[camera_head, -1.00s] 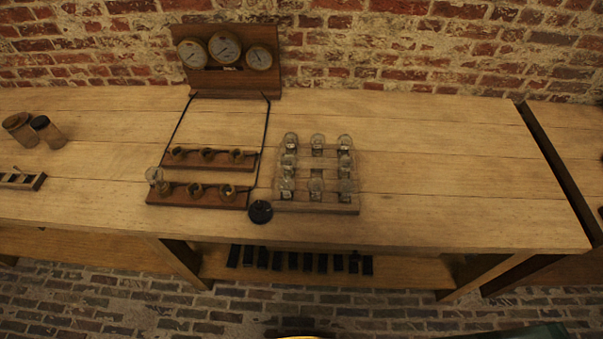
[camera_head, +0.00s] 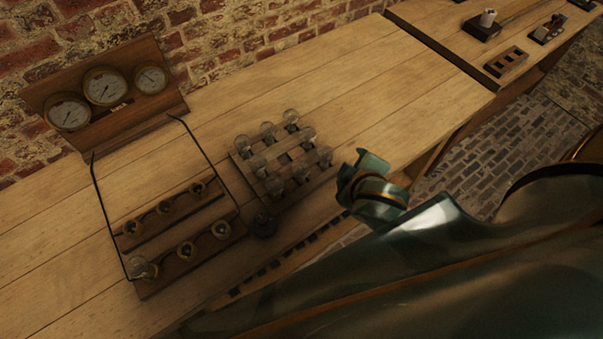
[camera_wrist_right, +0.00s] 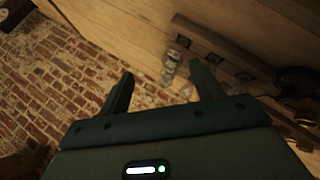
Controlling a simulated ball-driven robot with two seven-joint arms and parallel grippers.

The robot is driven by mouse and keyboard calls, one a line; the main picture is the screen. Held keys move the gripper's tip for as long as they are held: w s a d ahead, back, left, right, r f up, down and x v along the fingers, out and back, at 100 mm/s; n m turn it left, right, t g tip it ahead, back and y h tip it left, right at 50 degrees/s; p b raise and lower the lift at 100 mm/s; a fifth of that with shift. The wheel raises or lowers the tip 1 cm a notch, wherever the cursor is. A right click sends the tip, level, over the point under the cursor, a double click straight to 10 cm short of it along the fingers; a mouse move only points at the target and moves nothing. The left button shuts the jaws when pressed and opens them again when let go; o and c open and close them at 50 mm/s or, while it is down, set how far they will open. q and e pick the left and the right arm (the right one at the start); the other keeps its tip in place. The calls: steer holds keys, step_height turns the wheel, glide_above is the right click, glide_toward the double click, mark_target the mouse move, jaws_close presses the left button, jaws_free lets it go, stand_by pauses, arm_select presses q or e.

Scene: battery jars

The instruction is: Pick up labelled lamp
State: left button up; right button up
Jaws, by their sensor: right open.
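Several clear glass lamps (camera_head: 268,131) stand in rows on a slatted wooden rack (camera_head: 238,163) on the bench. I cannot make out which one carries a label. Another glass lamp (camera_head: 143,268) sits in the near-left socket of the socket boards. My right gripper (camera_head: 354,172) is to the right of the rack, apart from it, open and empty. In the right wrist view its two fingers (camera_wrist_right: 163,76) are spread, with a glass lamp (camera_wrist_right: 171,63) of the rack beyond the gap. My left gripper is out of view.
Two socket boards (camera_head: 188,258) with brass sockets and a wire frame lie left of the rack. A round black knob (camera_head: 263,223) stands close to its near corner. A gauge panel (camera_head: 105,92) stands at the back. Bare bench lies behind the rack.

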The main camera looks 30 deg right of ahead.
steer(key=w+a+r+n+t+y, duration=0.1)
steer(key=w+a+r+t+y, duration=0.2)
steer(key=w+a+r+t, duration=0.55)
steer(key=w+a+r+n+t+y, duration=0.1)
steer(key=w+a+r+t+y, duration=0.25)
steer(key=r, duration=0.95)
steer(key=s+a+r+n+g+y, duration=0.2)
steer(key=a+n+g+y, duration=0.4)
steer(key=a+n+y, duration=0.2)
steer(key=s+a+r+n+g+y, duration=0.2)
steer(key=s+a+n+g+y, duration=0.1)
steer(key=a+n+g+y, duration=0.5)
steer(key=m+g+h, duration=0.3)
steer(key=g+h, duration=0.4)
steer(key=h, duration=1)
glide_above(301, 162)
step_height(301, 162, down, 18)
step_height(301, 162, down, 10)
steer(key=shift+w+a+r+b, duration=0.1)
steer(key=shift+a+r+b, duration=0.1)
steer(key=shift+b, duration=0.45)
steer(key=f, duration=0.4)
steer(key=s+f+b, duration=0.1)
steer(key=f, duration=0.1)
steer(key=shift+a, duration=0.1)
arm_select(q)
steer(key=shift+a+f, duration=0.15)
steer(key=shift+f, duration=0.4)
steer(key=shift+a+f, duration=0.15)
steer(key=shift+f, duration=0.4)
